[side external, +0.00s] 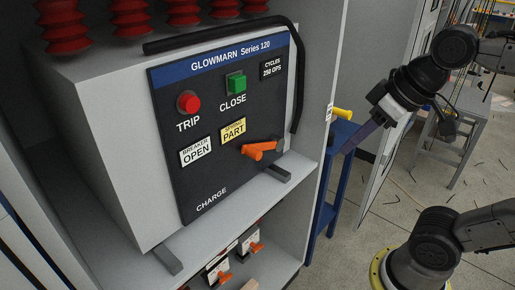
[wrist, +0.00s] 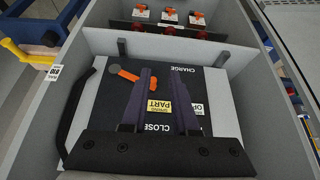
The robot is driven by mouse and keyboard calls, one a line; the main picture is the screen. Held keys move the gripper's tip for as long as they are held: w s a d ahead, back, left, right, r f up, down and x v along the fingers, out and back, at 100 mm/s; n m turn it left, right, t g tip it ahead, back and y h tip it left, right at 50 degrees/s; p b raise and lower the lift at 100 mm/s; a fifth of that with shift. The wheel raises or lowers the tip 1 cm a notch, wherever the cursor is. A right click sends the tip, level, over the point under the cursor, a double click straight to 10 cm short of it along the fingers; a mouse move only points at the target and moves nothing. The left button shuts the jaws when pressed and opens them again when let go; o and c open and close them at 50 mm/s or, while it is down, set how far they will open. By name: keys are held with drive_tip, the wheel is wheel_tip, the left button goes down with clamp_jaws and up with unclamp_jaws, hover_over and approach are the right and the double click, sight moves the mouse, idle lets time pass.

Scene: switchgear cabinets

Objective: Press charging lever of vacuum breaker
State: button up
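The orange charging lever (side external: 258,149) is on the dark front panel (side external: 225,180) of the vacuum breaker, right of the yellow spring label reading PART (side external: 233,131) and above the word CHARGE. It also shows in the wrist view (wrist: 127,74), beside the left finger in the picture. My gripper (side external: 348,150) is outside the cabinet, right of the panel and apart from the lever. In the wrist view its two purple fingers (wrist: 163,72) stand apart in front of the panel, with nothing between them. The white label reads BREAKER OPEN (side external: 196,151).
A red TRIP button (side external: 188,102) and a green CLOSE button (side external: 235,82) are on the upper panel. A black cable (side external: 298,85) runs along the breaker's side. The cabinet's side wall (side external: 325,80) borders the opening. A blue stand (side external: 335,170) is just outside.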

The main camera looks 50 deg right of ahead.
drive_tip(key=w+r, duration=0.2)
drive_tip(key=w, duration=0.1)
drive_tip(key=w+r, duration=0.2)
drive_tip(key=shift+w, duration=0.2)
clamp_jaws()
drive_tip(key=w+d+f+g, duration=0.1)
drive_tip(key=w+g, duration=0.1)
drive_tip(key=w, duration=1.4)
drive_tip(key=shift+w+d+f, duration=0.3)
drive_tip(key=shift+w+f, duration=0.1)
